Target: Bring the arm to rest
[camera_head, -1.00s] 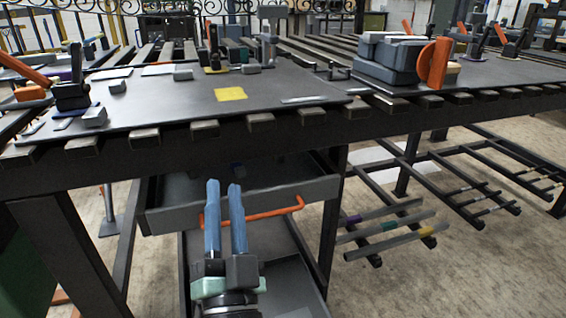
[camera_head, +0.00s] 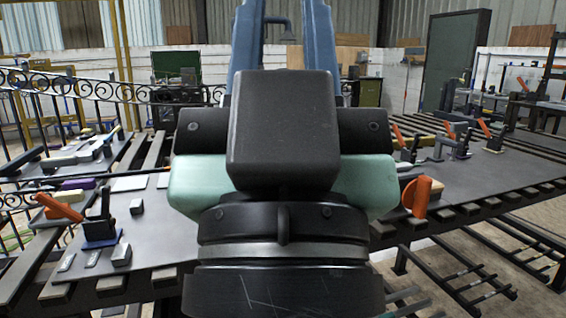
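My gripper (camera_head: 284,40) is raised close in front of the camera and fills the middle of the view. Its black and mint-green body is large, and its two blue fingers point up, running to the top edge of the picture. The fingers stand apart, with background showing between them, and I see nothing held. The arm hides the middle part of the workbench (camera_head: 60,278), including the area where the drawer and yellow patch showed earlier.
An orange-handled clamp (camera_head: 100,225) and small grey blocks (camera_head: 122,255) lie on the bench at left. An orange disc-shaped part (camera_head: 418,196) shows right of my gripper. More orange-handled clamps (camera_head: 455,135) stand farther right. A scroll-pattern fence (camera_head: 60,85) runs behind at left.

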